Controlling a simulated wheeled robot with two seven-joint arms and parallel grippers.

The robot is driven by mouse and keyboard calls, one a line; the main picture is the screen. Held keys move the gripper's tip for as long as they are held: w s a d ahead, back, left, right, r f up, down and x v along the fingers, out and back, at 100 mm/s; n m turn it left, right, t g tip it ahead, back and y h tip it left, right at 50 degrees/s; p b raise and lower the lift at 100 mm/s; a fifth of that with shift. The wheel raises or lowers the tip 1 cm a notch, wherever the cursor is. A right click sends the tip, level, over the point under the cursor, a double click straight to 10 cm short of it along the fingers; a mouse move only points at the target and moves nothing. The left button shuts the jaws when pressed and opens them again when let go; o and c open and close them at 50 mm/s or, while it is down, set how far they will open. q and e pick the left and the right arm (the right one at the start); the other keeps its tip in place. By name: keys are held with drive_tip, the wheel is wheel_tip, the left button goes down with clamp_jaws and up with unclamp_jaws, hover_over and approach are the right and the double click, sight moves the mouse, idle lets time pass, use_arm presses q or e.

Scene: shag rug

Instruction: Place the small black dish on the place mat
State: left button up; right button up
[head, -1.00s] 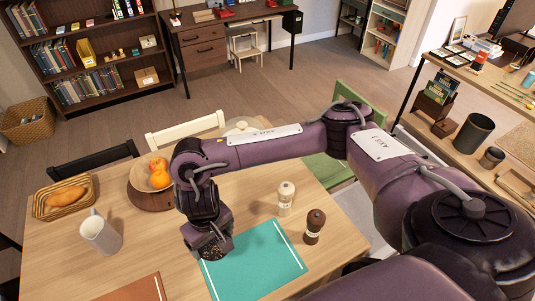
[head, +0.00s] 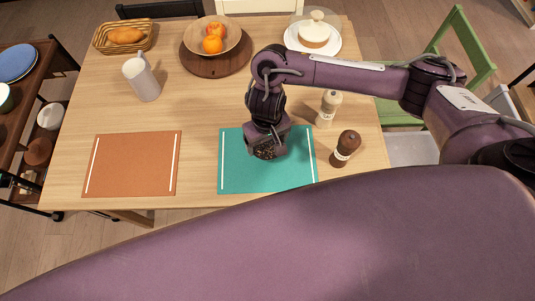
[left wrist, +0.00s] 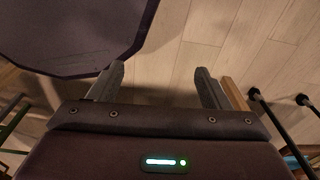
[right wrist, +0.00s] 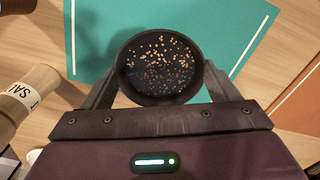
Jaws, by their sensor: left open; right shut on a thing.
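The small black dish (right wrist: 160,62), speckled with tan dots inside, is between the fingers of my right gripper (right wrist: 160,84), which is shut on it. In the head view the dish (head: 265,153) appears over the middle of the teal place mat (head: 240,178), under my right gripper (head: 267,142). I cannot tell whether it touches the mat. The teal mat (right wrist: 105,25) also shows behind the dish in the right wrist view. My left gripper (left wrist: 160,78) is open and empty, above the floor.
A dark pepper mill (head: 346,148) and a pale salt mill (head: 328,107) stand to the right. An orange-brown mat (head: 130,165) lies left. A white pitcher (head: 143,80), bread basket (head: 125,37), fruit bowl (head: 218,38) and cake dish (head: 314,35) are farther back.

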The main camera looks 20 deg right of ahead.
sight(267, 147)
wheel_tip(267, 147, down, 3)
drive_tip(key=shift+a+f+b, duration=0.1)
drive_tip(key=shift+b, duration=0.3)
wheel_tip(267, 147, down, 4)
drive_tip(key=shift+r+b, duration=0.1)
drive_tip(key=shift+b, duration=0.3)
use_arm(q)
drive_tip(key=f, duration=0.2)
drive_tip(key=shift+s+d+f, duration=0.3)
drive_tip(key=shift+s+d, duration=0.1)
drive_tip(key=shift+a, duration=0.1)
use_arm(e)
drive_tip(key=o, duration=0.9)
wheel_tip(267, 147, up, 12)
drive_tip(key=p, duration=0.4)
drive_tip(key=shift+p, duration=0.35)
use_arm(q)
wheel_tip(267, 147, up, 5)
drive_tip(key=shift+f, duration=0.15)
